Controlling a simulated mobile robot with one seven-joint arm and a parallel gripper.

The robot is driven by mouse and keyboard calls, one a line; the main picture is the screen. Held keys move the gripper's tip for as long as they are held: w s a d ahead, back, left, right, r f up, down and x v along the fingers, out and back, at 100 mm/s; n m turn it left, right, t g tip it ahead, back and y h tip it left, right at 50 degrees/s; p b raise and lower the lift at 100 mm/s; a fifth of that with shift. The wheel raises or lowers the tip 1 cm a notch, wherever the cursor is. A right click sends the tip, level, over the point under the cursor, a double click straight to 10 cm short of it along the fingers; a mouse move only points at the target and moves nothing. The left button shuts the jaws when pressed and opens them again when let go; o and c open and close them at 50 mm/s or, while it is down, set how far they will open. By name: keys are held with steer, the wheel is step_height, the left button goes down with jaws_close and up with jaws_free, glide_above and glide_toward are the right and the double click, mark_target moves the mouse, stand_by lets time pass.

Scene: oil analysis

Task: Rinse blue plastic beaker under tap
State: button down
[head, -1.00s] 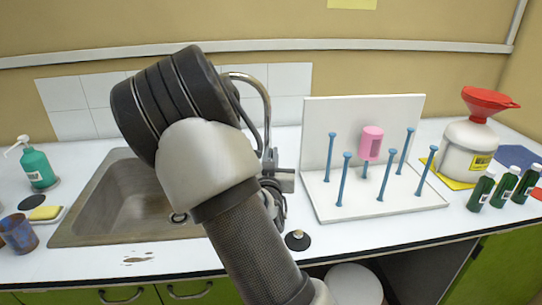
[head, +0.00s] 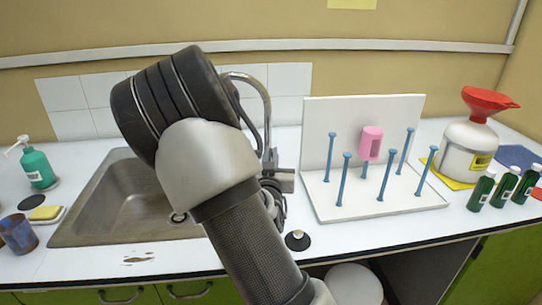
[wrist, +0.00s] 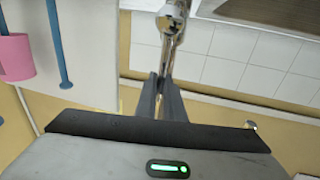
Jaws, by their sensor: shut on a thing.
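The blue plastic beaker (head: 19,236), stained brownish, stands on the counter at the far left, left of the sink (head: 100,212). The chrome tap (head: 266,108) rises behind the sink's right end, partly covered by my arm. In the wrist view, my gripper (wrist: 163,92) has its dark fingers close together on a chrome part of the tap (wrist: 171,25). I cannot tell exactly which part lies between them. In the head view my arm hides the gripper. Whether water runs cannot be seen. The beaker is well apart from my gripper.
A green soap bottle (head: 38,168) and a yellow sponge (head: 46,213) are near the beaker. A white drying rack (head: 318,205) with blue pegs and a pink cup (head: 371,143) stands right of the tap. A white container (head: 465,146) with a red funnel and several green bottles are farther right.

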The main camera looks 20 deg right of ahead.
stand_by(0.3)
steer(key=shift+w+a+f+n+b, duration=0.1)
steer(key=shift+a+f+n+b, duration=0.1)
steer(key=shift+a+n+b, duration=0.2)
steer(key=shift+a+r+n, duration=0.1)
steer(key=shift+a+n, duration=0.05)
steer(key=shift+n, duration=0.25)
steer(key=c, duration=1.8)
jaws_free()
steer(key=shift+c, duration=0.2)
